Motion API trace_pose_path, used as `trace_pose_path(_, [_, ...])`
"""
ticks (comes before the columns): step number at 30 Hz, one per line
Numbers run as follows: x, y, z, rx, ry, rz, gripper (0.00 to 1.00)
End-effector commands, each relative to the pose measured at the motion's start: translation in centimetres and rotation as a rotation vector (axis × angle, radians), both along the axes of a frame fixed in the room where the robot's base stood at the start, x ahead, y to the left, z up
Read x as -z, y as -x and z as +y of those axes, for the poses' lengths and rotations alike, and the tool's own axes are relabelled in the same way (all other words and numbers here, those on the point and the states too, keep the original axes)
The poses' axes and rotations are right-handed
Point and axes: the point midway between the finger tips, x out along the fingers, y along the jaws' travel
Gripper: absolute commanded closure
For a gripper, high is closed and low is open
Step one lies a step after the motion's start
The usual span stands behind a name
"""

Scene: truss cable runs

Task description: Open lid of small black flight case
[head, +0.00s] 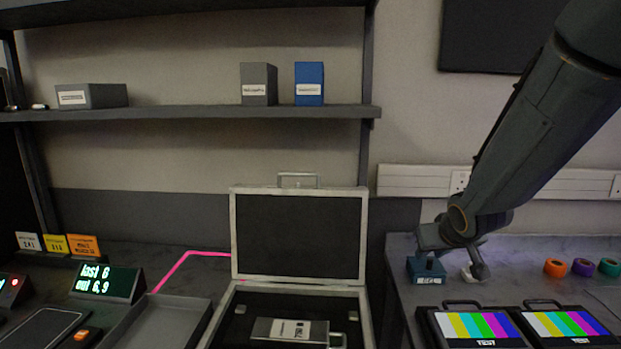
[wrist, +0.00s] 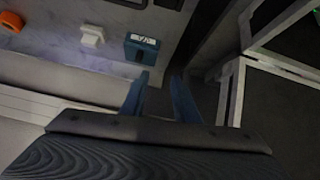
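The black flight case with silver edging (head: 222,315) stands in the middle of the head view. Its lid (head: 298,236) stands upright and open, with a handle on top. A grey labelled unit with a handle (head: 290,331) lies in the case. The case's silver edging also shows at the right of the wrist view (wrist: 238,92). My gripper (head: 447,240) is to the right of the case, above the right-hand bench near a small blue box (head: 427,270). In the wrist view its two blue fingers (wrist: 158,85) are apart with nothing between them.
The blue box also shows in the wrist view (wrist: 141,48), beside a white piece (wrist: 92,35). Two colour-bar monitors (head: 475,327) and several tape rolls (head: 582,267) are on the right bench. A grey tray (head: 165,322) is left of the case. A shelf (head: 190,112) runs above.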

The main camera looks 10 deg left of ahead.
Motion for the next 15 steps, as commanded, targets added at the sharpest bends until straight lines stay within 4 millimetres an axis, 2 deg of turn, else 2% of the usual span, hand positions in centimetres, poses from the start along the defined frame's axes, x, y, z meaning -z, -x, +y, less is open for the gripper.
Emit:
trace_pose_path(1, [-1.5, -3.6, 0.9, -0.046, -0.014, -0.095, 0.72])
trace_pose_path(3, [-4.2, -7.9, 2.9, -0.127, -0.045, -0.228, 0.72])
trace_pose_path(6, [-8.1, -12.5, 6.2, -0.264, -0.107, -0.396, 0.72])
trace_pose_path(10, [-12.4, -15.9, 11.1, -0.474, -0.215, -0.564, 0.72])
trace_pose_path(12, [-14.2, -16.5, 13.7, -0.601, -0.281, -0.629, 0.72])
trace_pose_path(15, [-15.9, -16.0, 17.0, -0.796, -0.383, -0.683, 0.72])
